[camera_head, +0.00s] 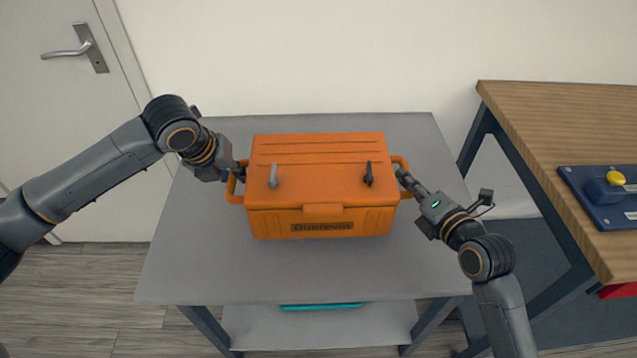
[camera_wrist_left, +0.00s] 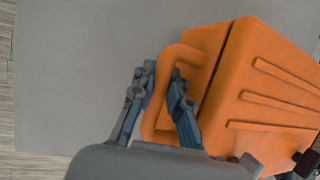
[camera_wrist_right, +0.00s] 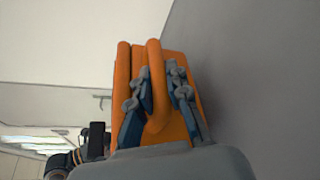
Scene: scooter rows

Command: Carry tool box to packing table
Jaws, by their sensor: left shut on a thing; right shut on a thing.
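The orange tool box (camera_head: 320,185) is upright over the grey table (camera_head: 190,265), lid shut, with two latches on it. I cannot tell whether its base touches the tabletop. My left gripper (camera_head: 238,171) is shut on the handle at the box's left end; the left wrist view shows the fingers (camera_wrist_left: 160,95) on both sides of that handle (camera_wrist_left: 153,115). My right gripper (camera_head: 405,180) is shut on the handle at the right end; the right wrist view shows its fingers (camera_wrist_right: 158,88) astride that handle (camera_wrist_right: 155,65). The handles are partly hidden by the fingers.
The grey table has a lower shelf with a teal item (camera_head: 322,307). A door (camera_head: 60,110) is at the left. A gap separates the tables.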

